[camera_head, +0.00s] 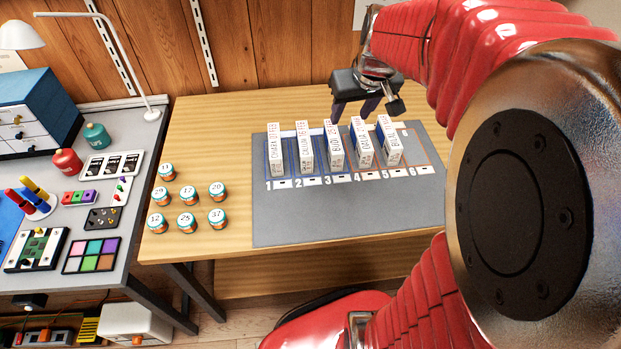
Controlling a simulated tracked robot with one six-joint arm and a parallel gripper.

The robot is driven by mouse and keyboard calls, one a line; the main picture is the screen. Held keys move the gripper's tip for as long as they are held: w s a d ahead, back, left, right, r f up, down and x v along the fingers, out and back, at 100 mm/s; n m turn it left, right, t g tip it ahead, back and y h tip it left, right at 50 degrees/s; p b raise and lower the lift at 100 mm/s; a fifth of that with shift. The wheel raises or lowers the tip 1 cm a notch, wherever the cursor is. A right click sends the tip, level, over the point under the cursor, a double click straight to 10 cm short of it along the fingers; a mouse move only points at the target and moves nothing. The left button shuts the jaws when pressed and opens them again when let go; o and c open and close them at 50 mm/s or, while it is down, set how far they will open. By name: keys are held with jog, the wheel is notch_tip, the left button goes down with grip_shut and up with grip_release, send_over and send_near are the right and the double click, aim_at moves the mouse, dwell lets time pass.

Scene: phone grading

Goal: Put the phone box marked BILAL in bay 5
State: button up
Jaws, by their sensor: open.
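The phone box that appears to read BILAL (392,143) is a white upright box, the rightmost in a row of similar boxes. It stands in the bay numbered 5 (399,174) on the grey mat (300,217). Its lettering is small and hard to read. My gripper (355,108) points down at the back of the row, around the boxes over bays 3 and 4. It is open, with nothing seen between its fingers. I cannot tell its exact height above the mat.
Other boxes stand in bays 1 to 4, including CHIARA (275,154), CALUM (304,148) and BUDI (333,146). Bay 6 (419,157) is empty. Several numbered jars (188,196) stand left of the mat. The mat's front is clear.

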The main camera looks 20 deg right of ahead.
jog(key=s+a+r+n, duration=0.1)
jog(key=s+a+r, duration=0.1)
jog(key=s+a, duration=1.4)
jog(key=shift+s+a+n+t+y, duration=0.2)
jog(key=shift+a+n+t+y, duration=0.2)
dwell(0.4)
